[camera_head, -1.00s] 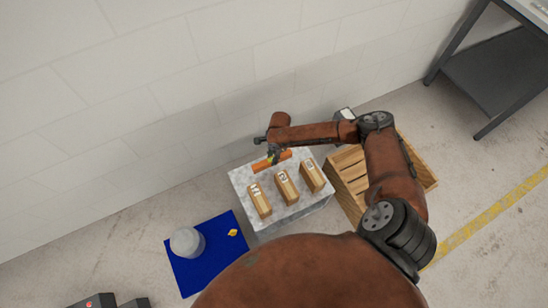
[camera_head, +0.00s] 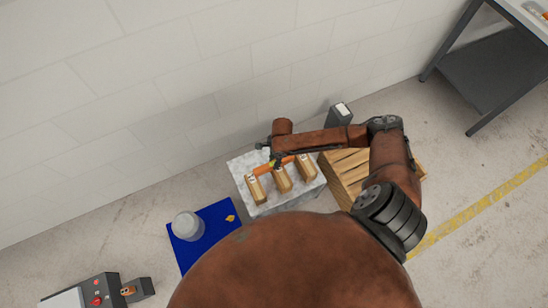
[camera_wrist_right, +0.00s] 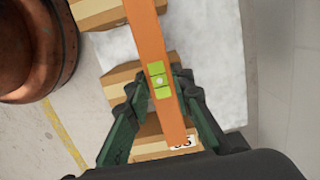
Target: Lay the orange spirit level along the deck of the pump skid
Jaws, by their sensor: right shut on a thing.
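The orange spirit level (camera_head: 264,174) is in my right gripper (camera_head: 277,161). In the right wrist view the level (camera_wrist_right: 149,40) shows a green vial near its middle, and my right gripper's fingers (camera_wrist_right: 160,88) are shut on it there. The level lies across above three wooden blocks (camera_head: 284,181) on a pale grey speckled slab (camera_head: 240,165). The blocks also show beneath it in the right wrist view (camera_wrist_right: 122,78). I cannot tell whether the level touches them. I cannot clearly make out which thing is the pump skid. My left gripper is not in view.
A wooden slatted crate (camera_head: 345,165) stands right of the slab, with a dark box (camera_head: 339,116) behind. A blue mat (camera_head: 197,250) at left holds a grey round container (camera_head: 187,226) and a small yellow thing (camera_head: 230,218). A red-buttoned device (camera_head: 97,290) is lower left. The wall is close behind.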

